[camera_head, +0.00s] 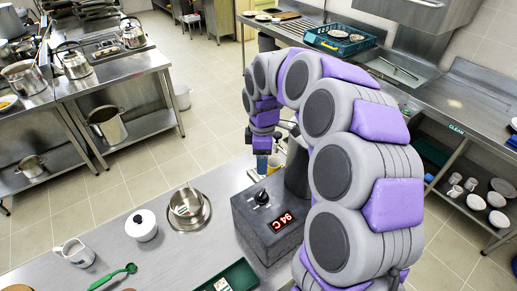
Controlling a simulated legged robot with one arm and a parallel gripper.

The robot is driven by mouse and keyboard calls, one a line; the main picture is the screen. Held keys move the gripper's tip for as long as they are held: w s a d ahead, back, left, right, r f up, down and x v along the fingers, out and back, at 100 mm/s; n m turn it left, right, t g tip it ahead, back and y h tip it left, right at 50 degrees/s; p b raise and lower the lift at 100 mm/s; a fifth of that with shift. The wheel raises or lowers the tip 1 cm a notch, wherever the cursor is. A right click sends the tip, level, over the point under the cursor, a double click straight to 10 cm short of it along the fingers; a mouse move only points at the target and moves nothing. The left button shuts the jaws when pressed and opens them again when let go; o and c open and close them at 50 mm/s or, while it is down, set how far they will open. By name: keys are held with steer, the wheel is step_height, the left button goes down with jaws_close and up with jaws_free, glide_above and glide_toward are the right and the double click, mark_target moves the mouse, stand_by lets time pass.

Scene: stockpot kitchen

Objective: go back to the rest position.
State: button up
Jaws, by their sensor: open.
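My arm, grey with purple pads, rises from the lower right and curves over to the left. Its end points downward with my gripper (262,149) above the far edge of the near steel counter (165,255). My gripper is open and small in view, and I see nothing held in it. I cannot tell how far the fingertips are from the cups.
A dark heating unit (275,215) with a red "94 C" display stands on the near counter. Left of it are a steel pot (187,207), a white lidded pot (141,225), a jug (75,252) and a green ladle (118,275). Open tiled floor (200,85) lies beyond.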

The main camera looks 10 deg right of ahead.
steer(key=s+f+m+b, duration=0.2)
steer(key=s+m, duration=0.3)
steer(key=s, duration=0.6)
steer(key=s+f+m+g+b, duration=0.1)
steer(key=s+m, duration=0.4)
steer(key=s, duration=0.7)
steer(key=s+f+m+b, duration=0.3)
steer(key=s+m+b, duration=0.2)
steer(key=s, duration=0.7)
steer(key=shift+s+g, duration=0.15)
steer(key=shift+g, duration=0.25)
